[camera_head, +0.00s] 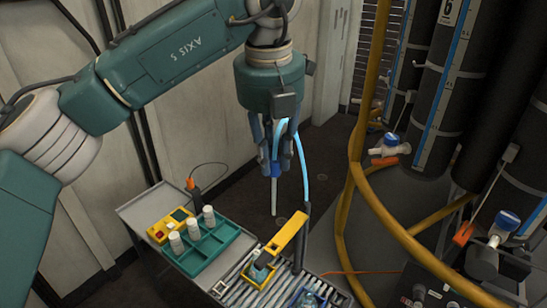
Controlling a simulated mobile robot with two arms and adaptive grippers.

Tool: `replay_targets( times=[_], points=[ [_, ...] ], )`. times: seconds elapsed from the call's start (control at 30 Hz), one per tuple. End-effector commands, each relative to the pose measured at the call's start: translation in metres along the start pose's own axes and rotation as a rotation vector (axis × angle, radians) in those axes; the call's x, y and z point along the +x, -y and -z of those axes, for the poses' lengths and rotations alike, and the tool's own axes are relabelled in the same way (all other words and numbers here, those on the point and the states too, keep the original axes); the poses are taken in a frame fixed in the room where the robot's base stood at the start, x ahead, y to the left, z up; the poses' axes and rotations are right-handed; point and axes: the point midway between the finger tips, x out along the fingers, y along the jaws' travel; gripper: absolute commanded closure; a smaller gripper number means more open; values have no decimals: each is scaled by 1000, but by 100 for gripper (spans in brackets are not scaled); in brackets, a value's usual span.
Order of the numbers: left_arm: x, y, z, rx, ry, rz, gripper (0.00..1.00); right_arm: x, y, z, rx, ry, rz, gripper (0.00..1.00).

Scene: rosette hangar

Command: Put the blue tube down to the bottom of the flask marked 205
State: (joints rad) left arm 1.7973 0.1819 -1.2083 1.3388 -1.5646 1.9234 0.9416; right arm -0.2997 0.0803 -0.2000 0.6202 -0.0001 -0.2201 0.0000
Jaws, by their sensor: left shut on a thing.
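My left gripper (277,172) points down above the roller bench and is shut on the blue tube (305,175). A darker blue collar and a pale straight tip hang below its fingers, in free air. The light-blue length bends out of the gripper and runs down on the right to a dark post. A small flask (258,272) stands on the rollers under a yellow bracket, below the tip and apart from it. Another glass flask (308,299) is partly cut off at the bottom edge. I cannot read a number on either flask. My right gripper is not in view.
A yellow bracket arm (287,232) and the dark post (301,240) rise beside the flask. A green tray (208,250) with white bottles and a yellow device (170,225) lie to the left. Yellow rails (358,170) and dark cylinders (445,90) crowd the right.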

Motion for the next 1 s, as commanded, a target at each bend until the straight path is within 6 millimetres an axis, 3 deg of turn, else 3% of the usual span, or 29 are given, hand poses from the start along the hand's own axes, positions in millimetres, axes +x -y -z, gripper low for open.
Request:
replay_targets(
  times=[1.0],
  points=[
    [-53, 0, -8, 0, 0, 0, 95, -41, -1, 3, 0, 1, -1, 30]
  ],
)
